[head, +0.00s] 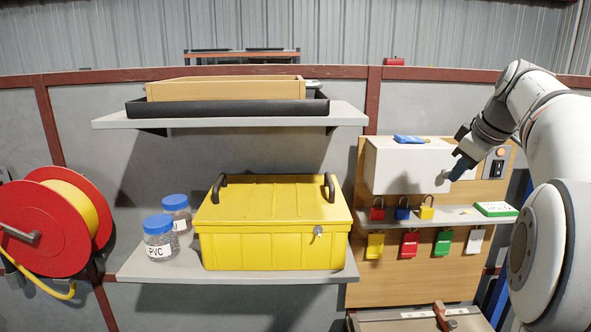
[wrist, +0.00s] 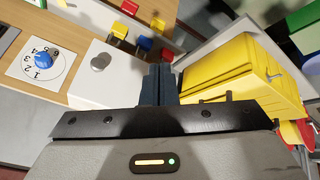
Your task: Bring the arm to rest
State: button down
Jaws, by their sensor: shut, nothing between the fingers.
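My arm (head: 561,130) reaches in from the right edge of the head view, bent over at the top. My gripper (head: 458,167) hangs in front of the white box on the wooden panel, its blue-grey fingers pointing down and to the left. In the wrist view the two fingers (wrist: 159,84) stand together with no gap, and nothing is held. The white box (head: 395,165) has a round knob, which shows in the wrist view (wrist: 100,62). I cannot tell how far the fingertips are from the box.
A yellow lidded box (head: 270,240) and two blue-capped jars (head: 160,245) stand on the lower left shelf. Padlocks (head: 402,211) and coloured tags (head: 409,244) line the panel. A red cable reel (head: 30,245) is at the far left. A wooden tray (head: 226,90) sits on the upper shelf.

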jog(key=s+a+f+m+g, duration=0.1)
jog(key=s+a+f+m, duration=0.3)
jog(key=s+a+f, duration=0.85)
jog(key=s+a+f+m, duration=0.1)
jog(key=s+a+f, duration=0.2)
jog(key=s+f, duration=0.2)
jog(key=s+a+f+m+g+h, duration=0.1)
jog(key=s+a+f+m, duration=0.1)
jog(key=s+a+f, duration=0.2)
jog(key=s+f, duration=0.2)
jog(key=s, duration=0.2)
jog(key=shift+a+m, duration=0.25)
jog(key=shift+m, duration=0.05)
